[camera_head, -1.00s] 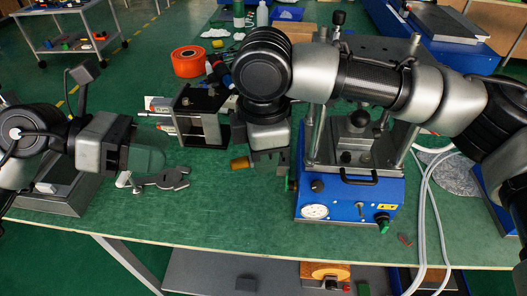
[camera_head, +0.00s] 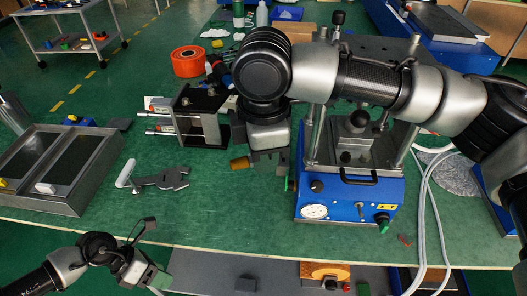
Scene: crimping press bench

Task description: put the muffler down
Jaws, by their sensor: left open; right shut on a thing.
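The muffler (camera_head: 240,163) is a small brass-coloured cylinder, held sideways at the left side of my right gripper (camera_head: 254,162). The fingertips are partly hidden by the wrist. My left gripper (camera_head: 160,282) is open and empty at the lower left, off the bench's front edge.
The blue press (camera_head: 347,200) stands right of the muffler. A black bracket stand (camera_head: 203,115) is behind it. A grey wrench-like tool (camera_head: 163,180) lies to the left, beside a two-compartment metal tray (camera_head: 75,207). Bench top (camera_head: 225,215) in front of the muffler is clear.

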